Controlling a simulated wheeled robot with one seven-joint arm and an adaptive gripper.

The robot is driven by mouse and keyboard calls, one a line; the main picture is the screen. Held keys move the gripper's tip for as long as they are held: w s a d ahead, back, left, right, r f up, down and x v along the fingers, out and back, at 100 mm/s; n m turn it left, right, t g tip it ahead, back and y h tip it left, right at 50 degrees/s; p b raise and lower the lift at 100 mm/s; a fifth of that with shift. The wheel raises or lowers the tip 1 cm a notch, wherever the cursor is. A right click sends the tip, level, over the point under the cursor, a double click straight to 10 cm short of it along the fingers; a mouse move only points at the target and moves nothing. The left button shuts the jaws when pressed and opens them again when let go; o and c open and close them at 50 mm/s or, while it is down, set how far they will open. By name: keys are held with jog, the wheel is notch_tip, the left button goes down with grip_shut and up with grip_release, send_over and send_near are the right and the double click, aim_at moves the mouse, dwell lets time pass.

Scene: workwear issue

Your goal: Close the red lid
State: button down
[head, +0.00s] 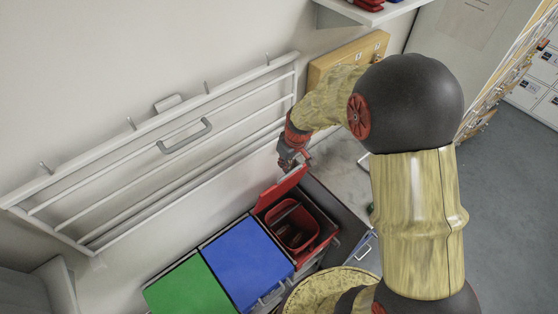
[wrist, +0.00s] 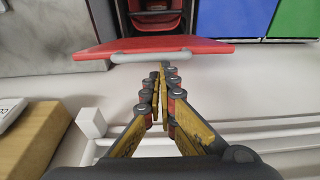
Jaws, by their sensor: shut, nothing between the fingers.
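The red lid (head: 280,188) stands raised at the back of the open red bin (head: 294,225) in the head view. In the wrist view the red lid (wrist: 180,46) is seen nearly edge-on, with a grey handle bar (wrist: 150,56) along its near edge. My gripper (head: 291,158) is at the wall side of the lid, close to its raised edge. In the wrist view my gripper (wrist: 160,70) is shut and empty, its fingertips close to the handle edge. I cannot tell if they touch it.
A blue lid (head: 247,250) and a green lid (head: 189,288) lie closed left of the red bin. A white wall rack (head: 170,150) with hooks runs behind them. A wooden box (head: 347,57) and a grey worktop (head: 343,172) are near my arm.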

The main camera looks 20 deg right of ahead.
jog(key=s+d+f+b, duration=0.2)
jog(key=s+b, duration=0.1)
jog(key=s, duration=0.2)
jog(key=s+d+f+b, duration=0.2)
jog(key=s+f+b, duration=0.1)
jog(key=s, duration=0.3)
jog(key=shift+s+d+f+b, duration=0.2)
jog(key=shift+s+d+b, duration=0.1)
jog(key=shift+d, duration=0.1)
